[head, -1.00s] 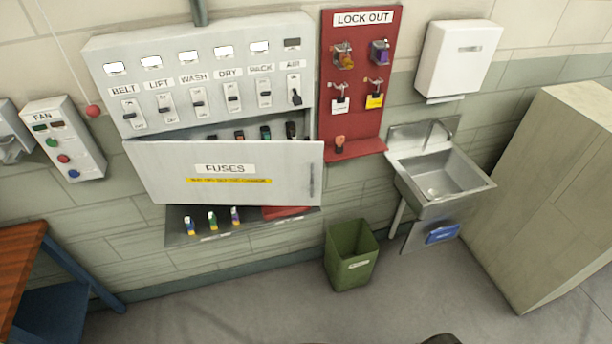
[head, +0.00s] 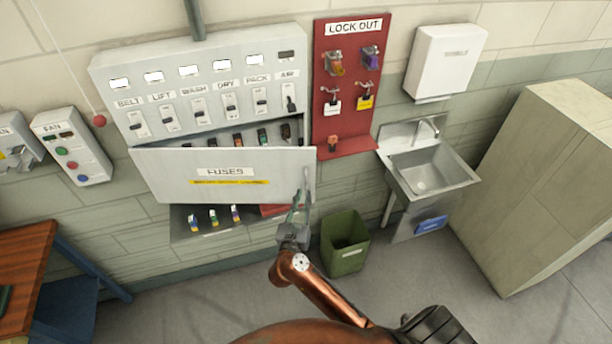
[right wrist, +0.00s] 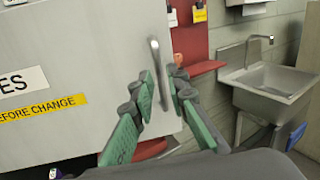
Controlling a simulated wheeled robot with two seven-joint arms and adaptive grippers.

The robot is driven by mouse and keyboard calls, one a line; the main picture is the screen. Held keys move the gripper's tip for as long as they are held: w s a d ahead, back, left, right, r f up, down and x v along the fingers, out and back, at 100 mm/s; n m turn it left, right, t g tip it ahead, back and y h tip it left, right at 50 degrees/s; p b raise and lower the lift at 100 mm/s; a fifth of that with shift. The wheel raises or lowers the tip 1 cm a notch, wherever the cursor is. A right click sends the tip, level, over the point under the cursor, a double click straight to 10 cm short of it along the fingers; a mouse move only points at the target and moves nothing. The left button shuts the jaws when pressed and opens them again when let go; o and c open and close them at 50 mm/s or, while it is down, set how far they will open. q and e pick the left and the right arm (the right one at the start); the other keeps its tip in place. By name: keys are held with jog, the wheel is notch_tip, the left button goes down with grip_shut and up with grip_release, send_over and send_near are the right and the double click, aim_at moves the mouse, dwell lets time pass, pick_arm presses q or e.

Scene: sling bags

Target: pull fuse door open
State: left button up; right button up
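The fuse door (head: 235,168) is a pale grey panel marked FUSES with a yellow strip. It stands in front of the fuse compartment, with several fuses (head: 262,136) visible over its top edge. Its vertical bar handle (head: 307,180) is near the right edge. My right gripper (head: 299,198) is at the lower part of the handle. In the right wrist view its green-padded fingers (right wrist: 161,88) are apart, and the handle (right wrist: 158,70) shows between them; I cannot tell whether they touch it. My left gripper is not in view.
A shelf (head: 190,238) with loose fuses is below the door. The red lock-out board (head: 345,133) is to the right, then a sink (head: 430,172). A green bin (head: 345,258) stands on the floor. A wooden table (head: 22,262) is at left and a tall cabinet (head: 540,180) at right.

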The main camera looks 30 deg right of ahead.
aim_at(306, 181)
jog(key=shift+m, duration=0.6)
jog(key=x, duration=0.2)
jog(key=p+x, duration=0.1)
jog(key=x, duration=0.1)
jog(key=r+p+x, duration=0.1)
jog(key=x, duration=0.1)
jog(key=shift+w+a, duration=0.1)
jog(key=shift+w, duration=0.3)
jog(key=shift+w+d, duration=0.15)
jog(key=shift+d, duration=0.2)
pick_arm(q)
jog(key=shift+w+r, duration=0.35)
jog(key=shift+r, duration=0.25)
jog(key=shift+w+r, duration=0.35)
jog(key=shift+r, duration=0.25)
pick_arm(e)
jog(key=shift+c, duration=0.6)
grip_shut()
